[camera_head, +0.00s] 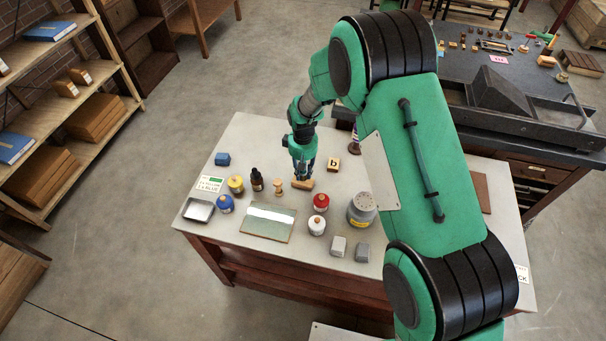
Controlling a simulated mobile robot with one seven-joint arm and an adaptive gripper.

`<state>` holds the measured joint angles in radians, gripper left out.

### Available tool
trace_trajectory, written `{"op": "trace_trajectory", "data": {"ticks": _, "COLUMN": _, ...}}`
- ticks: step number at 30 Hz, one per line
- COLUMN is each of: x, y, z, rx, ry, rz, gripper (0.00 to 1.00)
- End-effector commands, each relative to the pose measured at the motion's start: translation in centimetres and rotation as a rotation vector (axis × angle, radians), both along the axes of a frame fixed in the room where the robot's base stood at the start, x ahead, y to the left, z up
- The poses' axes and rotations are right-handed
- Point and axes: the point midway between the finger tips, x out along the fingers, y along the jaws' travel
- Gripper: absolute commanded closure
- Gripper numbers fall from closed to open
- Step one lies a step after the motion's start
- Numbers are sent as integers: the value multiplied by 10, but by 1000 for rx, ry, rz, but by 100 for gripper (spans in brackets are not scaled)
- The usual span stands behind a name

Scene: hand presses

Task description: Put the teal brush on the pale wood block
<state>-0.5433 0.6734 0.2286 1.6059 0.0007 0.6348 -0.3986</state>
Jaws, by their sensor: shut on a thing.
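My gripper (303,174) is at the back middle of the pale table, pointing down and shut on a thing. The thing between the fingers shows only as a small blue-teal patch and looks like the teal brush (307,165); most of it is hidden by the fingers. A tan wood piece, which looks like the pale wood block (302,186), is directly under the fingertips. I cannot tell whether the held thing touches it. A separate small wood block marked "b" (333,164) lies just to the right.
Close by stand a wooden spool-shaped piece (278,187), a dark bottle (257,180), a red-lidded jar (321,202), a white jar (317,225) and a grey can (362,210). A glass-like plate (268,222) lies in front. A blue block (222,159) is at the left.

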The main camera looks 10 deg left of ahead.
Motion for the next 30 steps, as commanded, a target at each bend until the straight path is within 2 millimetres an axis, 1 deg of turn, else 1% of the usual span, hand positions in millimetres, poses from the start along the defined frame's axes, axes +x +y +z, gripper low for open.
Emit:
{"op": "trace_trajectory", "data": {"ticks": 1, "x": 0, "y": 0, "z": -6, "rx": 0, "ry": 0, "rz": 0, "gripper": 100}}
{"op": "trace_trajectory", "data": {"ticks": 4, "x": 0, "y": 0, "z": -13, "rx": 1, "ry": -1, "rz": 0, "gripper": 100}}
{"op": "trace_trajectory", "data": {"ticks": 17, "x": 0, "y": 0, "z": -17, "rx": 0, "ry": -1, "rz": 0, "gripper": 100}}
{"op": "trace_trajectory", "data": {"ticks": 18, "x": 0, "y": 0, "z": -17, "rx": 1, "ry": -1, "rz": 0, "gripper": 74}}
{"op": "trace_trajectory", "data": {"ticks": 21, "x": 0, "y": 0, "z": -17, "rx": 1, "ry": -1, "rz": 0, "gripper": 57}}
{"op": "trace_trajectory", "data": {"ticks": 30, "x": 0, "y": 0, "z": -16, "rx": 0, "ry": -1, "rz": 0, "gripper": 57}}
